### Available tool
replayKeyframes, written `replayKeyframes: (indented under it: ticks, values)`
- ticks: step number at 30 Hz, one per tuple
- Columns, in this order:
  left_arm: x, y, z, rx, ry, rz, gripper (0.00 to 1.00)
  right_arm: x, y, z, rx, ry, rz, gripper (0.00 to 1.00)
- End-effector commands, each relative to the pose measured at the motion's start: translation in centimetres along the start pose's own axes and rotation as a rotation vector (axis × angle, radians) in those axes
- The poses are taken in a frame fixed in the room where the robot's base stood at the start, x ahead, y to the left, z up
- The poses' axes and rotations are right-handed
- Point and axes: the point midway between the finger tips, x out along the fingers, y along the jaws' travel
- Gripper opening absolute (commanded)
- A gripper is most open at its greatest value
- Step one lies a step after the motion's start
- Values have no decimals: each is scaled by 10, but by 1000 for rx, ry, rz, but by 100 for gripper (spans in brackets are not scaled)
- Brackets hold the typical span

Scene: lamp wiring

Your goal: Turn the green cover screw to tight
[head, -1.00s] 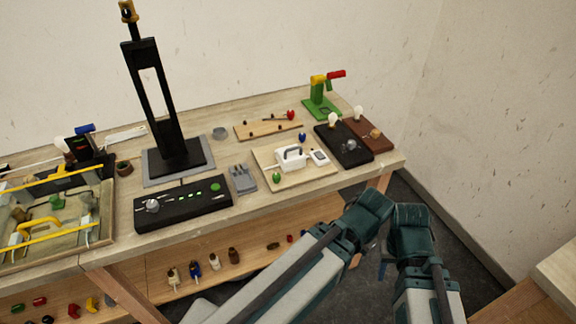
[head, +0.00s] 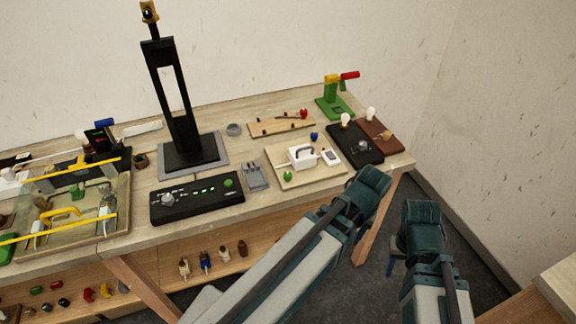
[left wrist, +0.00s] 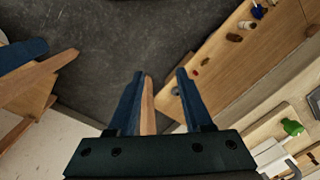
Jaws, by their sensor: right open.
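The green cover screw (head: 288,175) stands at the front left of a pale board (head: 318,179), beside a white box-like cover (head: 302,157) with a dark handle. It also shows at the right edge of the left wrist view (left wrist: 292,127). My left gripper (left wrist: 160,74) is open and empty, its blue fingers spread over the floor in front of the bench. In the head view its wrist hides the fingers. My right gripper (head: 390,265) is open, mostly hidden by its wrist, off the bench's front right corner. Neither gripper touches the screw.
A blue knob (head: 314,136) and a white device (head: 330,157) sit by the board. A black control box (head: 197,201), a tall black stand (head: 184,110) and dark bulb bases (head: 355,145) surround it. A lower shelf (head: 225,272) holds small parts.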

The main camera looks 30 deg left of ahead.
Motion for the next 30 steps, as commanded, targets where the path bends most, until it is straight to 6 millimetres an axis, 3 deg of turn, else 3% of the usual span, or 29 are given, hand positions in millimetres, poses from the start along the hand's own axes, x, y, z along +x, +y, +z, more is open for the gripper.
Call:
replayKeyframes:
  ticks: [1,6,12,16,21,30]
  values:
    - [-32,-21,-24,-176,-3,9,61,-33,3,2,1,0,0,50]
    - [-78,-94,-74,-806,-19,38,64,-85,8,5,3,0,-1,50]
    - [-120,-185,-112,-1460,-44,63,64,-133,13,8,5,0,-1,50]
    - [-135,-227,-123,-1753,-60,74,64,-152,14,9,5,0,-1,50]
    - [-142,-254,-128,-1942,-71,80,64,-160,15,9,6,0,-2,50]
    - [-137,-257,-127,-1972,-73,81,64,-156,15,9,6,0,-1,50]
